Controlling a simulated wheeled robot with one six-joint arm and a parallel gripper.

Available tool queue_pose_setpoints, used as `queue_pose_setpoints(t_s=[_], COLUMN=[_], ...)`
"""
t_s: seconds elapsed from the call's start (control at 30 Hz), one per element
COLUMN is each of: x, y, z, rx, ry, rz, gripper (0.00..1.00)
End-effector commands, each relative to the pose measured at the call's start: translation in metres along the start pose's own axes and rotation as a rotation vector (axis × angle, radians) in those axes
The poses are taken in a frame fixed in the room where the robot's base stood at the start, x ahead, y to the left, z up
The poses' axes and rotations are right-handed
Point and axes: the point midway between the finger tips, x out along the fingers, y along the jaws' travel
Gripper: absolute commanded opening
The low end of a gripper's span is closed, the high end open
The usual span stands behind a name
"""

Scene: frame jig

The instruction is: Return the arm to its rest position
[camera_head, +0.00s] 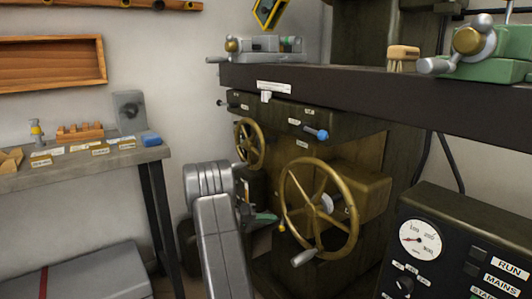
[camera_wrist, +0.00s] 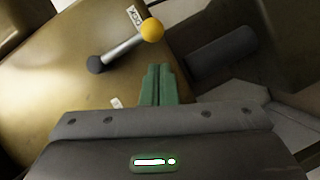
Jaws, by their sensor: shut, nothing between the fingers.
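My grey arm rises from the bottom of the head view, in front of the machine. My gripper (camera_head: 266,219) is beside the left edge of the large brass handwheel (camera_head: 349,237). In the wrist view its green fingers (camera_wrist: 158,72) are together with nothing between them. A lever with a yellow ball knob (camera_wrist: 152,30) lies just beyond and left of the fingertips. The fingers appear apart from it, though the depth is hard to judge. My wrist partly hides the machine's lower left.
A smaller brass handwheel (camera_head: 249,144) is behind my arm. The dark machine table (camera_head: 400,92) overhangs at upper right. A control box with a gauge (camera_head: 419,238) stands at lower right. A workbench (camera_head: 90,162) is at left, with a grey chest (camera_head: 75,272) below it.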

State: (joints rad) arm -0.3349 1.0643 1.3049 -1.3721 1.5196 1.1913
Motion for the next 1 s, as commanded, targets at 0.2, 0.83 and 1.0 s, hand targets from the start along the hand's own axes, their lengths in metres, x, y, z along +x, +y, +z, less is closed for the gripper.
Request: queue_pose_setpoints(t_s=[0.2, 0.83, 1.0], x=[-0.007, -0.019, -0.020], y=[0.011, 0.045, 0.053], z=[-0.017, -0.043, -0.046], rx=[0.235, 0.760, 0.867], ry=[-0.002, -0.002, -0.003], rz=[-0.109, -0.355, -0.405], gripper=[0.00, 0.00, 0.00])
